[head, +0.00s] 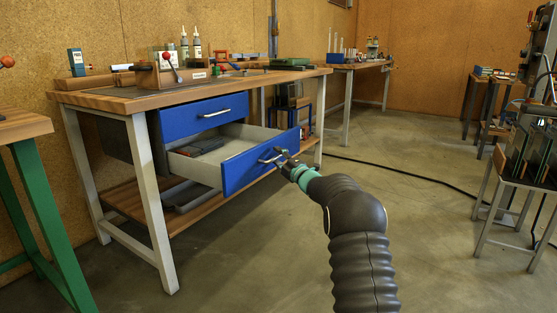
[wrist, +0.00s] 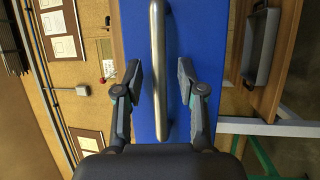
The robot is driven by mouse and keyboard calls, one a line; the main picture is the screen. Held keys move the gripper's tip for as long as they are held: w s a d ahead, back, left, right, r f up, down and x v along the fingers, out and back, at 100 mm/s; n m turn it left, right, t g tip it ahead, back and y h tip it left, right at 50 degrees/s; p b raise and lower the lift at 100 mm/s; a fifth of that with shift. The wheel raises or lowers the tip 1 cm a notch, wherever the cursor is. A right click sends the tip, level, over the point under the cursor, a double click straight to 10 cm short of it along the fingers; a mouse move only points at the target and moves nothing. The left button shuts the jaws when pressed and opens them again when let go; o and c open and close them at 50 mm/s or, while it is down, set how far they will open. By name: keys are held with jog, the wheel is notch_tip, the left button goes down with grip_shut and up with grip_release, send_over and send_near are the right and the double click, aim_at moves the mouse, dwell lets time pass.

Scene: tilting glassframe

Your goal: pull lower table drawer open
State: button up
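The lower table drawer (head: 262,160) has a blue front and is pulled well out of the workbench, with its inside showing. Its metal bar handle (head: 268,157) is at my gripper (head: 282,156). In the wrist view the handle (wrist: 158,60) runs lengthwise between the two fingers of my gripper (wrist: 160,80). The fingers are spread, with a gap showing on both sides of the bar, so my gripper is open. A dark flat item (head: 200,146) lies in the drawer. The blue upper drawer (head: 205,117) is closed.
The workbench (head: 110,97) carries bottles, a wooden box and tools. A grey tray (head: 188,195) sits on its lower shelf. The floor (head: 260,260) before the drawer is clear.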

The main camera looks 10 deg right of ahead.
jog(key=v, duration=1.2)
